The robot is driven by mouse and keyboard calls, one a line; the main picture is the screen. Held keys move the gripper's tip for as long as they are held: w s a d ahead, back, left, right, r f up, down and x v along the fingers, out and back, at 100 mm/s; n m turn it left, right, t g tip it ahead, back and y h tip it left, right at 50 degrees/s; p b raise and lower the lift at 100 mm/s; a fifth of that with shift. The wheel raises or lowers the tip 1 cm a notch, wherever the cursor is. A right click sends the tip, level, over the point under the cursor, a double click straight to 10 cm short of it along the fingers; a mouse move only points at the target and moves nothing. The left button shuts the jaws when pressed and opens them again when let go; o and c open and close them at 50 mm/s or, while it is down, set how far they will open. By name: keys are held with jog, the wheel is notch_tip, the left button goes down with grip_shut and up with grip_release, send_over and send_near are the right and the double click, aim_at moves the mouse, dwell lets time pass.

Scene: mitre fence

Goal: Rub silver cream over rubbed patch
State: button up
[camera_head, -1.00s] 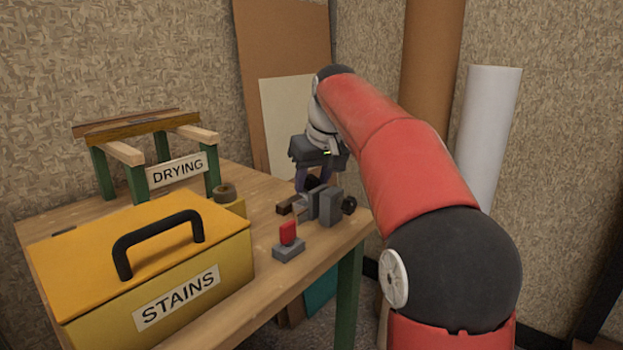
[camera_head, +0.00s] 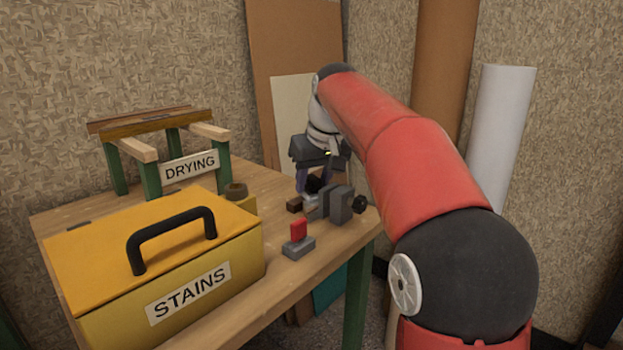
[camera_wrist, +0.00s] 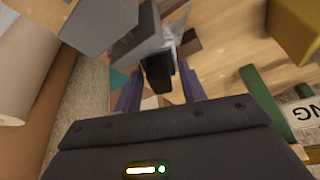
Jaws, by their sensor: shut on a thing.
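My gripper (camera_head: 315,181) is above the far right part of the workbench, beside the grey vise (camera_head: 340,205). In the wrist view its two purple fingers (camera_wrist: 160,88) are shut on a black block-shaped thing (camera_wrist: 158,72). A pale grey piece (camera_wrist: 148,45) lies just beyond the black thing, by the vise jaws (camera_wrist: 95,22). I cannot tell whether they touch. A dark brown wooden end (camera_head: 294,205) shows left of the vise. The rubbed patch and any silver cream cannot be made out.
A yellow STAINS box (camera_head: 100,250) with a black handle fills the bench's front left. Behind it is the DRYING rack (camera_head: 138,152).

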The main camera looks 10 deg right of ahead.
jog(key=shift+w+d+f, duration=0.1)
jog(key=shift+w+d, duration=0.05)
jog(key=shift+d, duration=0.4)
jog(key=shift+w+d, duration=0.1)
jog(key=shift+d, duration=0.45)
jog(key=shift+a, duration=0.15)
jog(key=shift+s+a, duration=0.2)
jog(key=shift+a, duration=0.4)
jog(key=shift+s+a, duration=0.15)
jog(key=shift+a, duration=0.45)
jog(key=shift+d+p, duration=0.15)
jog(key=shift+p, duration=0.2)
jog(key=shift+w+d+p, duration=0.15)
jog(key=shift+d+p, duration=0.05)
jog(key=shift+d, duration=0.35)
jog(key=shift+w+d+p, duration=0.15)
jog(key=shift+d, duration=0.5)
